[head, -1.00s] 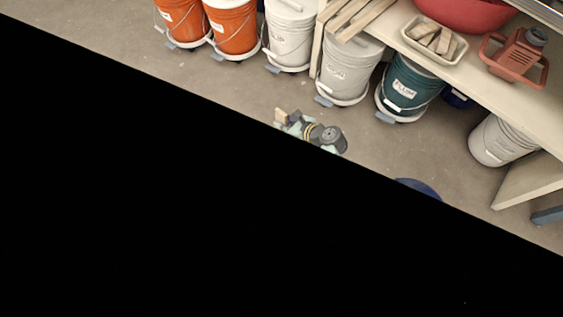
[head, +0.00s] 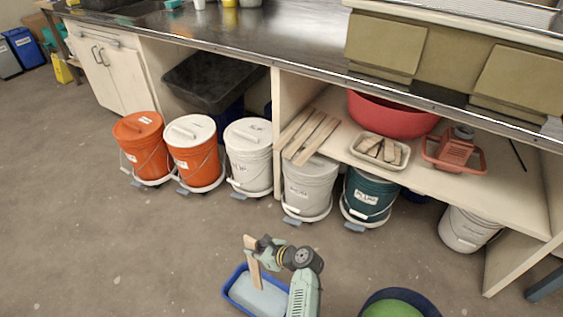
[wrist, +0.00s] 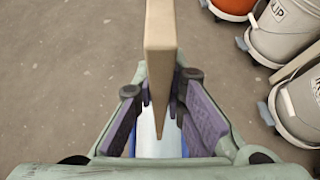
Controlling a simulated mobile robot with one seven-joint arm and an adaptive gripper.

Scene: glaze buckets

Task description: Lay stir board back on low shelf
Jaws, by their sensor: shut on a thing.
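The stir board (head: 253,268) is a pale, flat wooden strip. My gripper (head: 262,246) is shut on it and holds it roughly upright in the head view, out over the floor in front of the shelf. In the wrist view the board (wrist: 161,45) stands between the two purple-padded fingers of my gripper (wrist: 160,92). Its lower end is over or in a blue tub; contact cannot be told. The low shelf (head: 470,188) runs under the dark counter. Several similar boards (head: 312,136) lie side by side at its left end.
On the shelf are a red basin (head: 385,120), a tray of wood blocks (head: 380,152) and a red-brown caddy (head: 455,152). Labelled buckets, including a teal one (head: 368,195), stand below and to the left. The blue tub (head: 232,302) and a dark round bucket (head: 400,296) are near my arm.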

